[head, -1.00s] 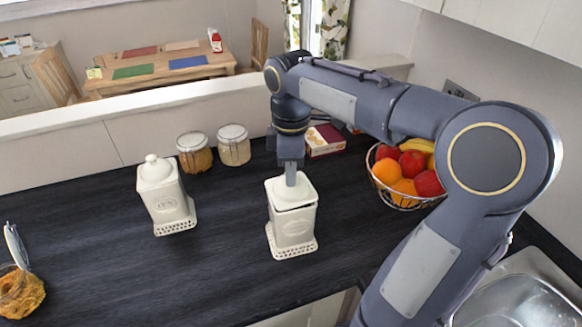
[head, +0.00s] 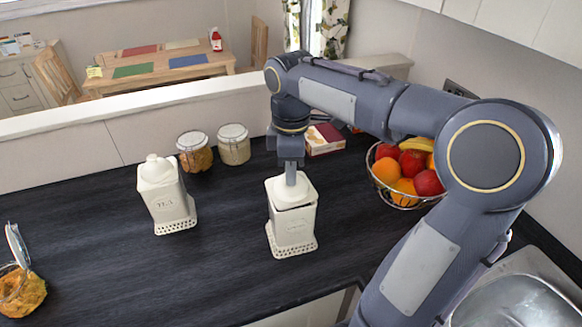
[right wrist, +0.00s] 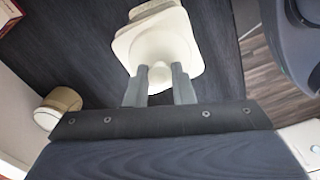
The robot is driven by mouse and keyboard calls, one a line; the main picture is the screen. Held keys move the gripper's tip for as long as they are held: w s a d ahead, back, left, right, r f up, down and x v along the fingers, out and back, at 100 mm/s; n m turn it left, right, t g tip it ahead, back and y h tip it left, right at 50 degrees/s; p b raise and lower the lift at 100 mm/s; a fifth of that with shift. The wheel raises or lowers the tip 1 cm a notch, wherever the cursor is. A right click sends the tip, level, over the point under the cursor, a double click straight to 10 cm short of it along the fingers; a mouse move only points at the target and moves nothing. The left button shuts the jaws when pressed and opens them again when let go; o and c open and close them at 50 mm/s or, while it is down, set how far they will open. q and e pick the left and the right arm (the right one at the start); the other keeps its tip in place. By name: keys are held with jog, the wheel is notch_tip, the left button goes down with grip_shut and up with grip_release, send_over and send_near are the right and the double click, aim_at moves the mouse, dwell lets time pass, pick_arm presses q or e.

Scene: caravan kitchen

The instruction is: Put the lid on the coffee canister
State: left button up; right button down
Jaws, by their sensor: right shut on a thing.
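The white coffee canister (head: 293,232) stands upright on the dark worktop. Its white lid (head: 301,190) is at the canister's mouth, with a thin dark line under its front edge. I cannot tell whether it sits fully down. My right gripper (head: 290,180) points straight down over it. In the right wrist view my right gripper (right wrist: 162,80) has its fingers on either side of the knob of the lid (right wrist: 150,45). The lid hides most of the canister there. My left gripper is not in view.
A lidded white tea canister (head: 165,205) stands to the left. Two glass jars (head: 195,155) (head: 234,148) and a red box (head: 325,140) are behind. A wire fruit basket (head: 400,198) is at the right, near the sink (head: 520,300). An open jar (head: 22,290) is at the far left.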

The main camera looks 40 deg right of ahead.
jog(key=shift+f+b, duration=0.45)
jog(key=shift+f, duration=0.2)
jog(key=c, duration=1.5)
grip_release()
notch_tip(320, 180, up, 9)
jog(key=p, duration=0.8)
jog(key=shift+f, duration=0.15)
notch_tip(320, 180, up, 2)
jog(key=shift+r, duration=0.25)
